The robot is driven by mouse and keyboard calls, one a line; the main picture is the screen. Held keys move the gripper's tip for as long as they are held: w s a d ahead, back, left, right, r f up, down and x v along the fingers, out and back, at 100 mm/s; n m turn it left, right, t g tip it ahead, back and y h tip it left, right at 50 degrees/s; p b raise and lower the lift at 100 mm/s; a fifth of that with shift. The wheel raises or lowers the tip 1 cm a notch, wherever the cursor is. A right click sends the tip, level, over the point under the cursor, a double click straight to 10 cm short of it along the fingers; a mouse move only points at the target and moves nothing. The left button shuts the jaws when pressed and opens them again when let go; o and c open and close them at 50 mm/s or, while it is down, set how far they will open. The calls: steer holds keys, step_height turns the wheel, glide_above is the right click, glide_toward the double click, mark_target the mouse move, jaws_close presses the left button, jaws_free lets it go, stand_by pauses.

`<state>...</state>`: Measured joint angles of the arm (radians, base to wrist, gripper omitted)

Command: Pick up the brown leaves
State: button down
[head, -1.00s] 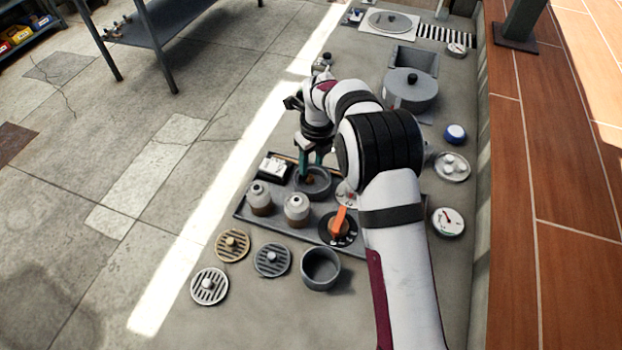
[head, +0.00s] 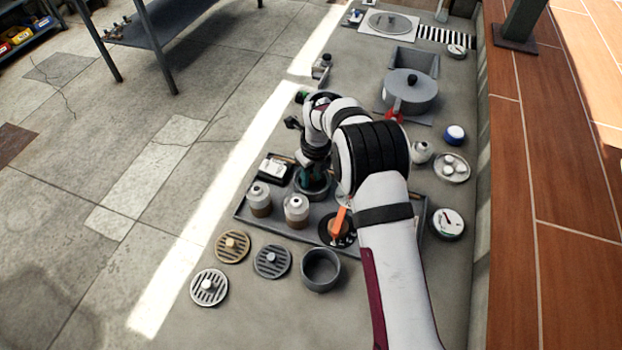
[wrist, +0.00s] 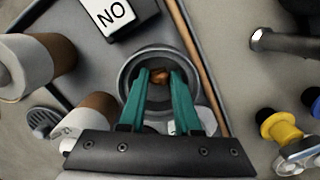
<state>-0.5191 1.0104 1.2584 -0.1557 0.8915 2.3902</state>
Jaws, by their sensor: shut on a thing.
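The brown leaves (wrist: 160,76) show as a small brown clump between my gripper's fingertips in the wrist view. They are inside a round grey bowl (wrist: 133,62) that stands on the dark tray. My gripper (wrist: 160,78) has two teal fingers reaching down into the bowl, shut on the leaves. In the head view my gripper (head: 313,186) is over the same bowl (head: 298,184), and the wrist hides most of the bowl and the leaves.
The dark tray (head: 278,236) also bears two capped jars (head: 259,199), a "NO" block (wrist: 105,14) and an orange-handled dial (head: 338,228). An empty grey pot (head: 321,269) and several round grates (head: 272,261) lie in front. A lidded pot (head: 410,95) stands farther back.

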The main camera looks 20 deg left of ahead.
mark_target(314, 177)
steer(key=r, duration=0.2)
steer(key=d+r, duration=0.1)
steer(key=r, duration=0.1)
steer(key=shift+r, duration=0.35)
steer(key=d+r, duration=0.6)
steer(key=d, duration=0.4)
steer(key=shift+d+r, duration=0.15)
steer(key=shift+d, duration=0.2)
